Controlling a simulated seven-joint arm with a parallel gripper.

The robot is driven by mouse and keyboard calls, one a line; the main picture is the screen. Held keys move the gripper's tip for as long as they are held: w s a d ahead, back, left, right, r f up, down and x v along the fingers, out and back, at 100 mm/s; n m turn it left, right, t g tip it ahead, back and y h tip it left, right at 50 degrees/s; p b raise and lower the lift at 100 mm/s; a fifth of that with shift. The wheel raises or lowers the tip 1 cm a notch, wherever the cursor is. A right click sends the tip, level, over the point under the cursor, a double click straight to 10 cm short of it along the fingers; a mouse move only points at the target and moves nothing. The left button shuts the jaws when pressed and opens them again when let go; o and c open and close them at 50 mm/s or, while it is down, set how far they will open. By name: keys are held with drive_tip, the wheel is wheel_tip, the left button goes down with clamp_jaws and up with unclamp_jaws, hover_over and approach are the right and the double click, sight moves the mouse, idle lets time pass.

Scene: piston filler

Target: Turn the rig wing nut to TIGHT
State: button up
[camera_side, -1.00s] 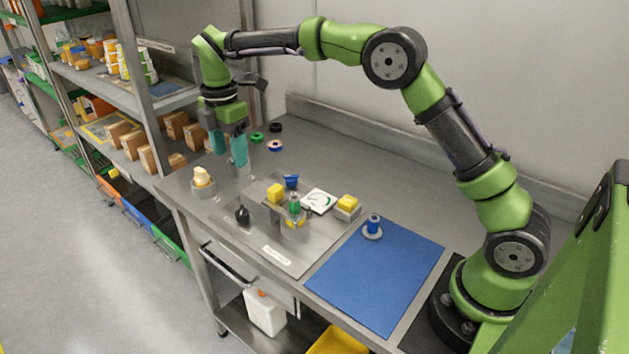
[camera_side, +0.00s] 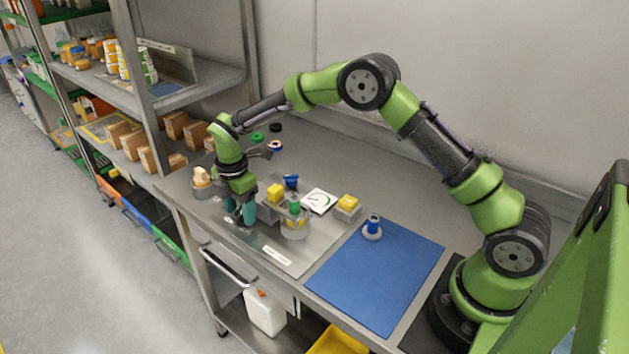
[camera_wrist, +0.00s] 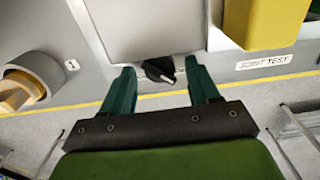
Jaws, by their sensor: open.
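A small black wing nut (camera_wrist: 160,70) shows in the wrist view at the edge of a grey block (camera_wrist: 150,25), its pointed wing toward the left. My gripper (camera_wrist: 158,82) is open, with one teal finger on each side of the nut and visible gaps between. In the side view my gripper (camera_side: 240,212) is low over the left part of the rig's steel plate (camera_side: 300,255), where its fingers mostly hide the nut. No TIGHT marking is readable. I cannot tell whether the fingertips are down to the nut's height.
Close right of my gripper stand a yellow block (camera_side: 275,193), a green-topped fitting (camera_side: 294,206) and a white dial gauge (camera_side: 319,201). A cream knob (camera_side: 202,176) on a grey base is behind left. A blue mat (camera_side: 375,275) with a blue-topped part (camera_side: 373,225) lies right.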

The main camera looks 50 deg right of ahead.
drive_tip(key=shift+f, duration=0.35)
drive_tip(key=c, duration=1)
drive_tip(key=shift+c, duration=0.2)
drive_tip(key=shift+m, duration=0.4)
drive_tip(key=shift+w+m, duration=0.1)
drive_tip(key=shift+m, duration=2.4)
drive_tip(key=o, duration=1)
drive_tip(key=shift+d, duration=0.1)
